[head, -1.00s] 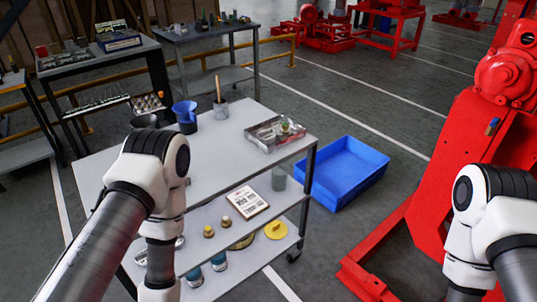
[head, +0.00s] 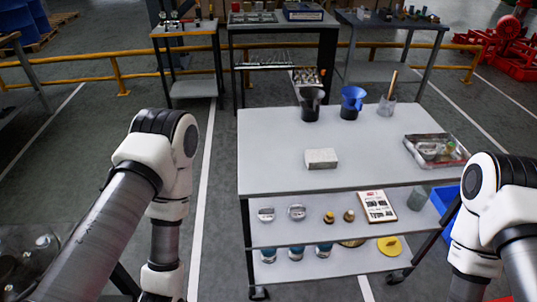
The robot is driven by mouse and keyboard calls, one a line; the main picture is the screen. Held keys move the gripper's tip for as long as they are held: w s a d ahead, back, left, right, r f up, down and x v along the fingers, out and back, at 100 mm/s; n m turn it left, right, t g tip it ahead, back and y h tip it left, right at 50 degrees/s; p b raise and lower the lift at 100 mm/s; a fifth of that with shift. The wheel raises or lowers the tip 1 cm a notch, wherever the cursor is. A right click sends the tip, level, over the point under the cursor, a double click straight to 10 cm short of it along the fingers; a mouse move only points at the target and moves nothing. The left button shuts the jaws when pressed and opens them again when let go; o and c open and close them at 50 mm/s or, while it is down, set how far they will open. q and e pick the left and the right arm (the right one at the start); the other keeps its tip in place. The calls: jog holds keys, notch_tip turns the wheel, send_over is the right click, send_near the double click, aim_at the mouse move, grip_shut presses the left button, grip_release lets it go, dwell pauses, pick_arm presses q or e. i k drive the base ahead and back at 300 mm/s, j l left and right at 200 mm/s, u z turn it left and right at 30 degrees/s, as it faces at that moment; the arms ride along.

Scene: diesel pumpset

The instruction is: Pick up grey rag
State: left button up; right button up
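A small pale grey-white block (head: 321,158) lies near the front middle of the cart's top shelf. It may be the folded grey rag, but its material is too small to tell. No other cloth is clear in the head view. My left arm comes down at the left of the cart and my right arm at its right. Both grippers are below the picture's edge and hidden.
The grey cart (head: 270,140) carries a dark jug (head: 311,104), a blue jug (head: 352,102), a brush pot (head: 387,106) and a metal tray (head: 408,147). Its lower shelves hold small parts and a manual (head: 377,206). A blue crate (head: 446,200) stands right.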

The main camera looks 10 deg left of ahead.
aim_at(324, 159)
jog(key=i+l+u, duration=0.1)
jog(key=l, duration=0.2)
jog(key=i+l+u, duration=0.1)
jog(key=i+l, duration=0.15)
jog(key=i+l+u, duration=0.1)
jog(key=l, duration=0.25)
jog(key=i+l+u, duration=0.2)
jog(key=l, duration=0.45)
jog(key=i, duration=0.1)
